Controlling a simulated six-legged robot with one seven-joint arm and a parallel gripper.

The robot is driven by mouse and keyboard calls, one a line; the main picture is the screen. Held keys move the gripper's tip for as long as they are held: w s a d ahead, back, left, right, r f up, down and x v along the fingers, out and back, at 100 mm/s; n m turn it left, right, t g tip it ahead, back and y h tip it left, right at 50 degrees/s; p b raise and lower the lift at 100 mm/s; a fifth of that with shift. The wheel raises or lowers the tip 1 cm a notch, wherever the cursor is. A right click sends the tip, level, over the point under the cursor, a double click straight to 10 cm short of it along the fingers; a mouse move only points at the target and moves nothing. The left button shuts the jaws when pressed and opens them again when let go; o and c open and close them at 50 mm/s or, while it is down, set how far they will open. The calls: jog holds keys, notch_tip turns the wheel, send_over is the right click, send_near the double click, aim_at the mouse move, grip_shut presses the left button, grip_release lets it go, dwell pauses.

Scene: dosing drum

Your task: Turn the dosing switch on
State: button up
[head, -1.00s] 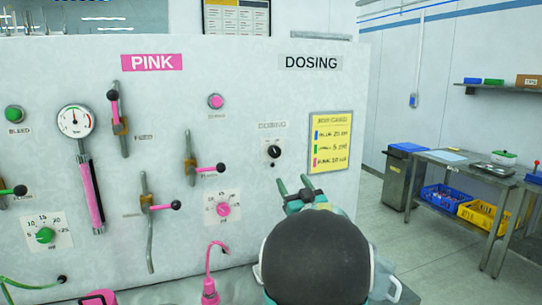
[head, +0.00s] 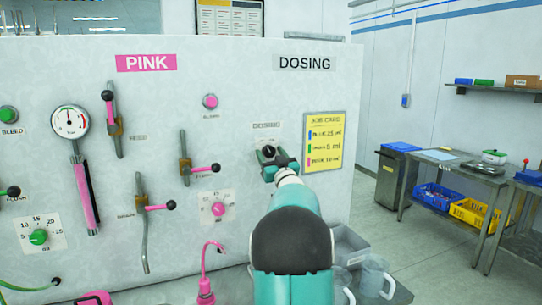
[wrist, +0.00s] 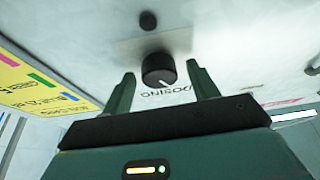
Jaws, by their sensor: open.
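The dosing switch is a round black knob (wrist: 158,69) with a white pointer mark, on a pale label plate under the word DOSING on the white panel (head: 240,90). In the head view the knob (head: 268,151) shows just above my gripper (head: 279,163), partly covered by it. In the wrist view my gripper (wrist: 163,85) is open, with one finger on each side of the knob. Small gaps show between the fingers and the knob, and I cannot tell how deep the fingers reach.
A yellow job card (head: 324,141) is on the panel right of the switch. A pink dial (head: 218,209) and pink valve handles sit to the left. Clear jugs (head: 372,278) and a grey bin (head: 348,245) stand at lower right. A metal table (head: 450,166) is farther right.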

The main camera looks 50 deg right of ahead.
jog(key=shift+c, duration=0.3)
jog(key=c, duration=0.9)
jog(key=shift+m+h, duration=0.4)
jog(key=shift+m, duration=0.3)
jog(key=m+g+h, duration=0.1)
jog(key=m, duration=0.3)
jog(key=m+g+h, duration=0.2)
jog(key=m, duration=0.2)
jog(key=shift+w+a, duration=0.1)
jog(key=m+g, duration=0.1)
jog(key=m, duration=0.2)
jog(key=m+g, duration=0.2)
jog(key=m, duration=0.1)
jog(key=shift+m+h, duration=0.4)
jog(key=shift+m, duration=0.3)
jog(key=o, duration=1)
jog(key=shift+r, duration=0.1)
jog(key=shift+c, duration=0.2)
